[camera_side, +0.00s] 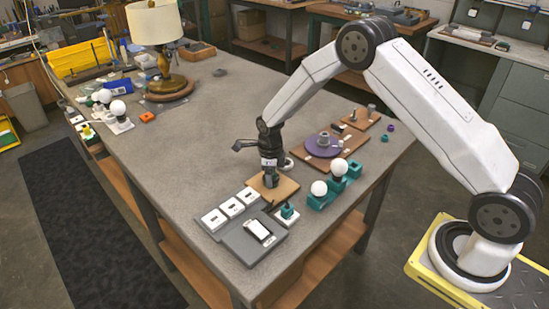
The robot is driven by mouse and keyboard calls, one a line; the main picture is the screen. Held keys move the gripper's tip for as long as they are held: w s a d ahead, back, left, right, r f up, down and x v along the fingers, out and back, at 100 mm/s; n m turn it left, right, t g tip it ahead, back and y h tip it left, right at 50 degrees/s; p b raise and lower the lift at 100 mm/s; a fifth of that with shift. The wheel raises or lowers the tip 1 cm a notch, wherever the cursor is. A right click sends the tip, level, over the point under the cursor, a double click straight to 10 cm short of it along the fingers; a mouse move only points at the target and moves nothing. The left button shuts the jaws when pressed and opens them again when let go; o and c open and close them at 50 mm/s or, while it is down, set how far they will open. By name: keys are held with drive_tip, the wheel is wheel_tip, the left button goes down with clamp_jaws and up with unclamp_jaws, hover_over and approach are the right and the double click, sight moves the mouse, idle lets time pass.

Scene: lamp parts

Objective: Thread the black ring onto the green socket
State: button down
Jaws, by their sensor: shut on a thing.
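My gripper (270,184) points down over a light wooden board (286,188) near the middle of the bench. Its dark fingers are shut on a small dark thing, which seems to be the black ring; it is too small and too merged with the fingers to make out clearly. I cannot tell whether it touches the board. The green socket (288,211) stands upright on a small white base, just in front and to the right of the gripper. No ring shows around the socket.
A grey tray (240,243) with a white device and several white switch plates lies to the left of the socket. Teal holders with white bulbs (319,188) stand to the right. Behind is a purple disc (322,146) on a brown board. The bench's left middle is clear.

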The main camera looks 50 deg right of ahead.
drive_tip(key=shift+w+a+m, duration=0.1)
drive_tip(key=shift+m, duration=1)
unclamp_jaws()
drive_tip(key=shift+r, duration=0.15)
wheel_tip(320, 180, up, 8)
drive_tip(key=shift+f, duration=0.2)
drive_tip(key=shift+s+r+n, duration=0.5)
drive_tip(key=shift+s+n, duration=0.15)
drive_tip(key=shift+n, duration=0.25)
drive_tip(key=s+a+r+n+t, duration=0.1)
drive_tip(key=s+r+n, duration=0.2)
drive_tip(key=s+n, duration=0.7)
drive_tip(key=s+r+n+t, duration=0.1)
drive_tip(key=s+r+n, duration=0.2)
drive_tip(key=s+n, duration=0.8)
drive_tip(key=n, duration=0.7)
drive_tip(key=shift+s+a+n+t, duration=0.2)
drive_tip(key=shift+a+n+t, duration=0.1)
drive_tip(key=shift+a+n, duration=0.1)
